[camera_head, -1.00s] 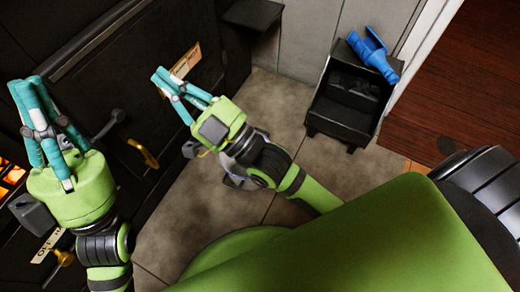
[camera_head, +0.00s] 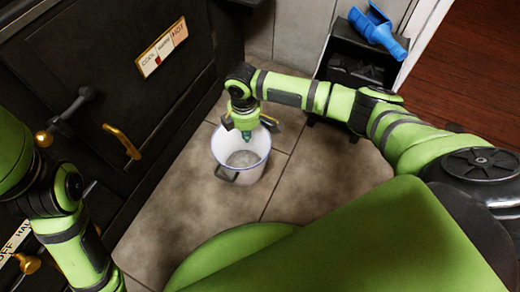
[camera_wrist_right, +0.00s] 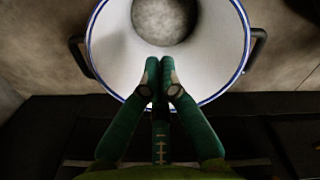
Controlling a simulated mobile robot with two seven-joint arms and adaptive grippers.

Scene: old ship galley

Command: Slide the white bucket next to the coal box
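The white bucket (camera_head: 241,155), with a blue rim and dark side handles, stands upright on the tile floor beside the stove. Its open top also shows in the right wrist view (camera_wrist_right: 112,55). My right gripper (camera_head: 246,133) points down at the bucket's far side, its fingers over or inside the opening. The black coal box (camera_head: 350,45) with dark lumps stands at the upper right, apart from the bucket. My left gripper is out of view.
A blue scoop-like object (camera_head: 378,30) lies on the coal box. The black stove (camera_head: 95,75) with a brass handle (camera_head: 123,141) borders the left. Bare tiles (camera_head: 320,170) lie right of the bucket. A wooden floor (camera_head: 480,80) begins beyond a white edge.

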